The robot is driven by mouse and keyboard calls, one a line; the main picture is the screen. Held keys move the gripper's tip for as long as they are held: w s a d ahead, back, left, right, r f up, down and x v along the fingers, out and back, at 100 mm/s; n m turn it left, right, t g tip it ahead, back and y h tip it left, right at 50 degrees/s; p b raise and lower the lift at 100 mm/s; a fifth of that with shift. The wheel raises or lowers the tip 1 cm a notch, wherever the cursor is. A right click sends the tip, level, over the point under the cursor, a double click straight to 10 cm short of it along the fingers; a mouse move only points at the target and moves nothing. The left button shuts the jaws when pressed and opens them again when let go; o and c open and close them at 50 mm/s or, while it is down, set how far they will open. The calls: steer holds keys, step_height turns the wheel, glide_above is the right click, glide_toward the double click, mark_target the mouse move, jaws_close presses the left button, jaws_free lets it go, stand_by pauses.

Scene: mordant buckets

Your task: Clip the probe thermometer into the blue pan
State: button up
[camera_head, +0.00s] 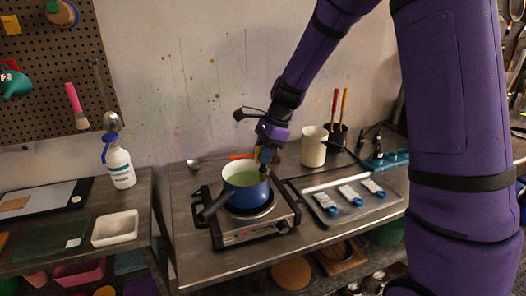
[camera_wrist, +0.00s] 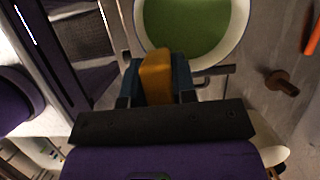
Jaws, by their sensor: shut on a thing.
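The blue pan (camera_head: 250,196) stands on a hot plate (camera_head: 262,232) with green liquid inside and its dark handle towards the lower left. In the wrist view its pale rim (camera_wrist: 240,45) and green contents fill the top middle. My gripper (camera_head: 264,162) is at the pan's far right rim. In the wrist view my gripper (camera_wrist: 156,72) is shut on a yellow-orange piece (camera_wrist: 156,75), apparently the body of the probe thermometer. Its probe is not clearly visible, and I cannot tell whether it touches the rim.
A cream canister (camera_head: 314,147) and a dark pot with red and yellow handles (camera_head: 338,136) stand behind to the right. A metal tray (camera_head: 350,196) with several blue-ended packets lies right of the hot plate.

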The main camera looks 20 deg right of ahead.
steer(key=o, duration=1)
steer(key=v, duration=1)
steer(key=shift+d+r, duration=0.25)
steer(key=shift+r, duration=0.05)
steer(key=shift+s+r, duration=0.1)
